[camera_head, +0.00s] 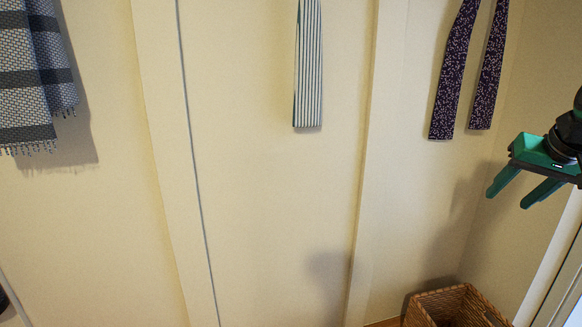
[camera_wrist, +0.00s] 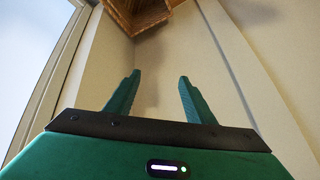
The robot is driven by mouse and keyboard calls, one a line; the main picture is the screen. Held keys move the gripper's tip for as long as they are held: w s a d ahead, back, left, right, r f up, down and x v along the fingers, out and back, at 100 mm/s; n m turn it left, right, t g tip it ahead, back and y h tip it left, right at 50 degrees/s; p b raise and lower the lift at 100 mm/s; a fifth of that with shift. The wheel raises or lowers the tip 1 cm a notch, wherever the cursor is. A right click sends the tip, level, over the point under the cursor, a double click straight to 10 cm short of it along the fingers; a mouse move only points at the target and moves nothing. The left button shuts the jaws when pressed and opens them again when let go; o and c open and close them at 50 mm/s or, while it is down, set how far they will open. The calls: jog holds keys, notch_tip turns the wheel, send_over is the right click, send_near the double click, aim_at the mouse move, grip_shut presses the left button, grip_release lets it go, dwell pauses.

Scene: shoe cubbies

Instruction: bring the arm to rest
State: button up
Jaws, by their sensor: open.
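My gripper (camera_head: 516,192) is at the right edge of the head view, high in front of the cream wall. Its two green fingers are spread apart and point down to the left, with nothing between them. In the wrist view the open fingers (camera_wrist: 158,75) show the same empty gap, with bare wall behind them. Part of my dark wrist shows at the right edge of the head view; the rest of the arm is out of sight.
A wicker basket (camera_head: 452,292) stands on the floor at lower right; it also shows in the wrist view (camera_wrist: 150,14). A striped cloth (camera_head: 308,65), a dark speckled scarf (camera_head: 455,70) and a woven scarf (camera_head: 25,100) hang on the wall. The space between is clear.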

jog(key=s+a+f+g, duration=0.3)
jog(key=s+f, duration=0.5)
jog(key=s, duration=0.3)
jog(key=s+a+f+g+y, duration=0.1)
jog(key=s+a+f+g, duration=0.2)
jog(key=s+a+f, duration=0.3)
jog(key=s+f, duration=0.3)
jog(key=s, duration=0.2)
jog(key=shift+a+f+m+g+y, duration=0.2)
jog(key=shift+a+m+g+y, duration=0.05)
jog(key=shift+m+g+y, duration=0.05)
jog(key=shift+w+f, duration=0.25)
jog(key=shift+w, duration=0.35)
